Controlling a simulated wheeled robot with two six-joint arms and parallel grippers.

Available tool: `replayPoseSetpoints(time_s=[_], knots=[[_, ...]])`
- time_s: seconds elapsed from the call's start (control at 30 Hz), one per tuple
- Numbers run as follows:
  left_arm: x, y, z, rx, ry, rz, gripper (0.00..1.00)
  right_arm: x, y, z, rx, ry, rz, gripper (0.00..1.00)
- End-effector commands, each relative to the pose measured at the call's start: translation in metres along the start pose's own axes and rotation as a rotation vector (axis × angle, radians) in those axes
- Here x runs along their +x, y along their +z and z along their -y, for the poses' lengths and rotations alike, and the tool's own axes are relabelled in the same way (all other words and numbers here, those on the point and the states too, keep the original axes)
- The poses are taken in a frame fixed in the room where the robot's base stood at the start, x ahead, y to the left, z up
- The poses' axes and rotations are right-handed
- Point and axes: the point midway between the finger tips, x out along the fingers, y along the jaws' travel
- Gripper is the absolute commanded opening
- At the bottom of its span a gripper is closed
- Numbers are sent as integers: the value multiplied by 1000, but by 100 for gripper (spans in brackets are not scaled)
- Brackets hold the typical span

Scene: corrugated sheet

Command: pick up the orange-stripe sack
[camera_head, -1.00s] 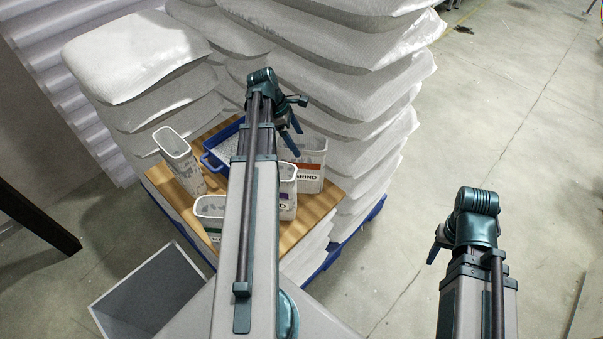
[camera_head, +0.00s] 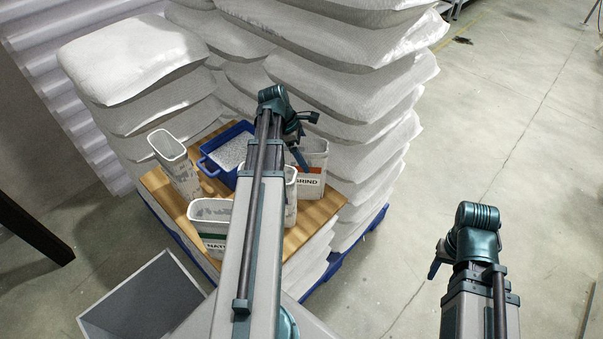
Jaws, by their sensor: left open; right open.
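The orange-stripe sack (camera_head: 310,184) is an open-topped, pale upright container with an orange band and the letters "RIND" showing. It stands at the right side of a wooden board (camera_head: 178,208). My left gripper (camera_head: 303,140) is open over the sack's upper left part, and its fingers hide some of the rim. I cannot tell whether they touch it. My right gripper (camera_head: 436,262) is open and empty over the floor at the right, far from the board.
A green-label sack (camera_head: 212,222), a partly hidden sack (camera_head: 290,203) and a plain-sided sack (camera_head: 177,165) share the board with a blue tray (camera_head: 213,168) of pale grains. Large white sacks (camera_head: 345,95) are stacked behind and right. A grey bin (camera_head: 135,300) stands front left. Floor at right is clear.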

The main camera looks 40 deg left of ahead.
Motion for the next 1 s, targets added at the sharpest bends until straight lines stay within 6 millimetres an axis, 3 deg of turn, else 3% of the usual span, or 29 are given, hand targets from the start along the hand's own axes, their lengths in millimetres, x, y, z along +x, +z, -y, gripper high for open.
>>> replayPoseSetpoints(time_s=[0.83, 1.0], knots=[[4, -2, 0, 0, 0, 0, 100, 5, 0, 0, 0, 0, 0, 50], [4, -2, 0, 0, 0, 0, 69, 5, 0, 0, 0, 0, 0, 50]])
